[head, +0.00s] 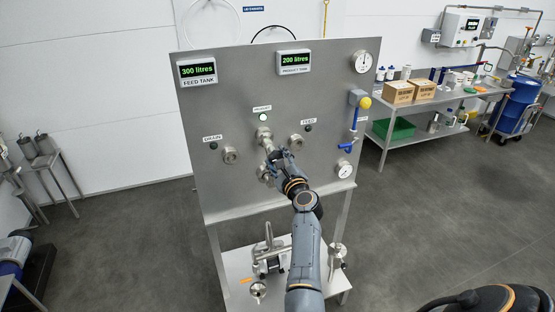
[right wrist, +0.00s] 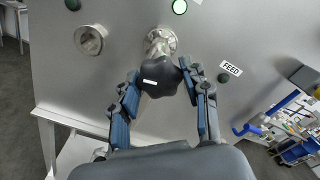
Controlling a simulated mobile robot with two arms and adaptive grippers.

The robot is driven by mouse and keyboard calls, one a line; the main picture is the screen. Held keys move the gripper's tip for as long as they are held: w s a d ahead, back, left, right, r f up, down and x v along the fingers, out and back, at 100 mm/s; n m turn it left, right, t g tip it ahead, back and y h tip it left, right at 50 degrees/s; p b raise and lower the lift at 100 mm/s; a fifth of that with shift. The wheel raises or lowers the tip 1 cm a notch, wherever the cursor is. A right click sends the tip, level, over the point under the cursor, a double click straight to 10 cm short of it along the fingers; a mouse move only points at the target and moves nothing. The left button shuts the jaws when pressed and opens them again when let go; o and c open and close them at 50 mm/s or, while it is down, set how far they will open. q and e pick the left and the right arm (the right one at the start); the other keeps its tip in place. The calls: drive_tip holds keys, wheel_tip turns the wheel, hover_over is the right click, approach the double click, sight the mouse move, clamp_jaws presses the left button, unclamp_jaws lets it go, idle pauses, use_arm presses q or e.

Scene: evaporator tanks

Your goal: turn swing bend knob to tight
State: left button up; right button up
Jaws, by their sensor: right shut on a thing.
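The swing bend (head: 266,143) is a bright metal pipe on the steel panel below the lit green lamp. Its knob (right wrist: 160,76) is black with a short white mark, seen nearly end-on in the right wrist view, in front of the pipe port. My right gripper (right wrist: 162,84) is shut on the knob, with one blue-padded finger on each side. In the head view my right gripper (head: 281,158) reaches the panel's middle and mostly hides the knob. My left gripper is not in view.
The steel panel (head: 225,105) has ports labelled drain (head: 230,155) and feed (head: 296,142), displays reading 300 and 200 litres, and gauges. A bench with boxes (head: 399,92) stands at right.

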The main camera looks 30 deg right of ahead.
sight(278, 152)
drive_tip(key=shift+f+m, duration=0.1)
drive_tip(key=shift+m, duration=0.9)
drive_tip(key=o, duration=1.2)
drive_tip(key=shift+c, duration=0.2)
wheel_tip(278, 152, up, 10)
